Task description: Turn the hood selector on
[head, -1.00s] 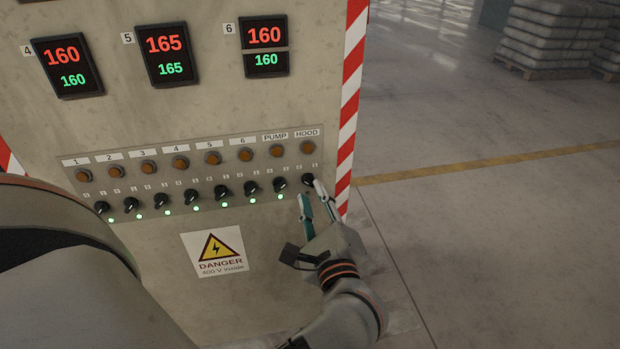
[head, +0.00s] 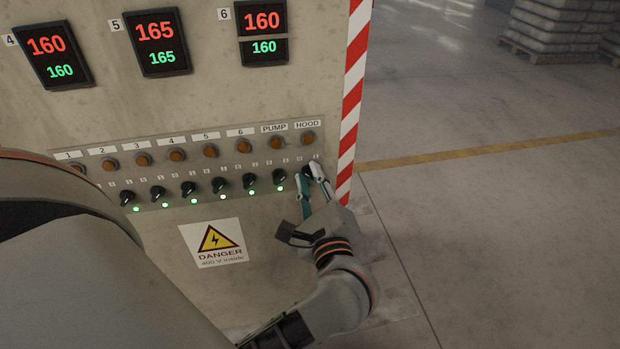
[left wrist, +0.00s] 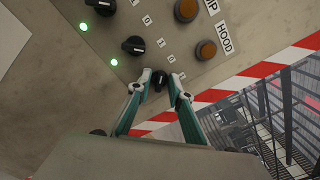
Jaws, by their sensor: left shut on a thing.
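The hood selector (head: 307,169) is a small black knob at the right end of the selector row, below the HOOD label and its orange lamp (head: 308,139). My left gripper (head: 309,174) is at this knob, shut on it with one fingertip on each side. The left wrist view shows the knob (left wrist: 159,80) between the teal fingers (left wrist: 160,86). The fingers partly cover the knob, so its pointer angle is hard to tell. No lit green light shows by it; that spot is partly hidden. My right gripper is not in view.
The pump selector (head: 279,177), just left, has a lit green light (head: 280,188), as do several others in the row. A danger sign (head: 213,243) is below. The striped cabinet edge (head: 352,100) is close on the right, with open floor beyond.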

